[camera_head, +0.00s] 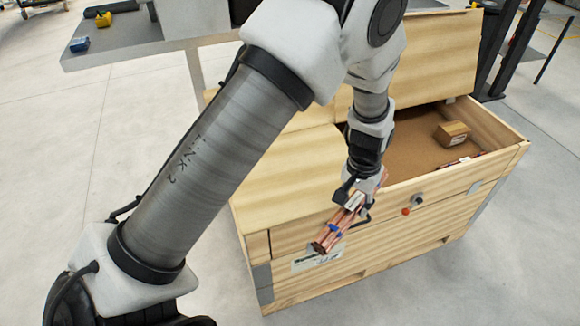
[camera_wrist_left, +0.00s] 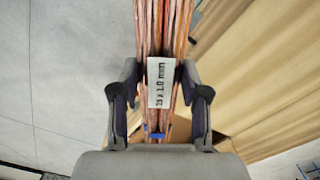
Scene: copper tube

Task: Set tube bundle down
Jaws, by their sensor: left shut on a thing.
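The copper tube bundle (camera_head: 335,230) hangs in front of the wooden crate in the head view, tilted, with its near end low and toward the left. Blue bands and a white label are on it. In the left wrist view the bundle (camera_wrist_left: 165,30) runs up the middle, its label reading "15 x 1.0 mm". My left gripper (camera_head: 357,200) is shut on the bundle near the label; its two fingers (camera_wrist_left: 160,100) sit on either side in the wrist view. The wooden crate (camera_head: 400,230) stands below and behind, its right part open. My right gripper is not in view.
Inside the crate are a small cardboard box (camera_head: 452,133) and a thin reddish item (camera_head: 460,160). A wooden lid panel (camera_head: 285,180) covers the crate's left part. A grey table (camera_head: 125,40) stands at the back left. The floor at left is clear.

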